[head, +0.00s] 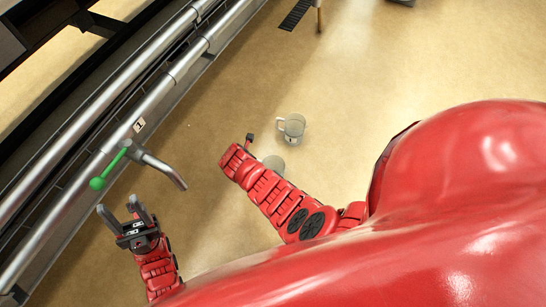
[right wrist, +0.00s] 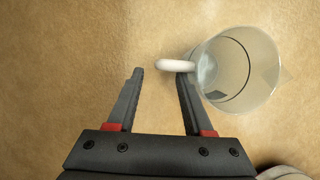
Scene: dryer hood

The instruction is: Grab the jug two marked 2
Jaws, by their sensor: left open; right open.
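Two pale, see-through jugs with handles are on the tan floor in the head view. One jug (head: 292,128) lies beyond my right gripper (head: 250,140), and the other jug (head: 274,163) is partly hidden by my right arm. No number can be read on either. In the right wrist view, a jug (right wrist: 240,68) with a white handle (right wrist: 174,66) sits to the right of my open right gripper (right wrist: 160,75). The handle reaches across the right fingertip toward the gap; contact cannot be told. My left gripper (head: 135,220) is open and empty, near the rails.
A pale rounded thing (right wrist: 284,173) shows at the wrist view's bottom right. The floor beyond the jugs is mostly clear.

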